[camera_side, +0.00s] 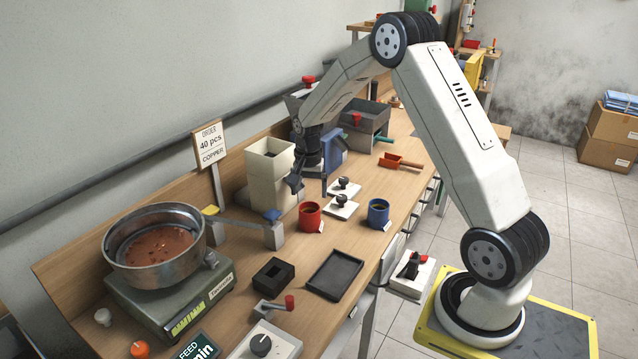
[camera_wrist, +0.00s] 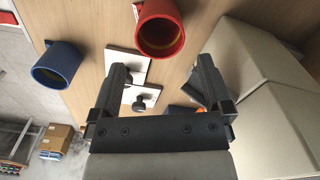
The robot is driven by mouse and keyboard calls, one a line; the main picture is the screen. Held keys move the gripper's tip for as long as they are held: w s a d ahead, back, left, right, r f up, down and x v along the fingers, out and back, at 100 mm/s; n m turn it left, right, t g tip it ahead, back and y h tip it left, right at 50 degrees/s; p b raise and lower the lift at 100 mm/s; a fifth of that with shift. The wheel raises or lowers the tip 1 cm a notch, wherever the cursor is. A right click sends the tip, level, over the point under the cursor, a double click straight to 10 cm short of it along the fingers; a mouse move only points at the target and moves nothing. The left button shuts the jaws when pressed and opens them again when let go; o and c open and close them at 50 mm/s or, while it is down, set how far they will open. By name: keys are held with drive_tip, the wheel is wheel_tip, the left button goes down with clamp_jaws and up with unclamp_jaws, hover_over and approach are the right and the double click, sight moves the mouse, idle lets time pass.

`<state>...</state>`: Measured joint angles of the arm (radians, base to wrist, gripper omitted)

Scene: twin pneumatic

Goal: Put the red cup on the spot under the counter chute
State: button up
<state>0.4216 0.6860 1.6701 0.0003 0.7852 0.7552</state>
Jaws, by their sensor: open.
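The red cup (camera_side: 309,216) stands upright on the wooden bench, with a small white tag at its foot. In the wrist view the red cup (camera_wrist: 160,27) is at the top, beyond the fingertips and apart from them. My gripper (camera_side: 309,185) hangs above the bench, behind the red cup and beside the cream bin. In the wrist view my gripper (camera_wrist: 160,75) has its two fingers wide apart with nothing between them. A counter device with a metal bowl (camera_side: 157,247) stands at the left. I cannot clearly make out its chute or the spot under it.
A blue cup (camera_side: 378,213) stands right of the red cup. White knob plates (camera_side: 341,206) lie between them. A cream bin (camera_side: 270,172), black tray (camera_side: 334,275), black block (camera_side: 273,275) and red-tipped lever (camera_side: 273,306) are nearby. The sign post (camera_side: 216,185) rises behind.

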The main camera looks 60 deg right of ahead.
drive_tip(key=shift+r, duration=2.1)
drive_tip(key=s+a+n+t, duration=0.2)
drive_tip(key=s+a+n, duration=1.1)
drive_tip(key=a, duration=0.7)
drive_tip(key=s, duration=0.3)
drive_tip(key=shift+r+t, duration=0.15)
drive_tip(key=shift+t, duration=0.15)
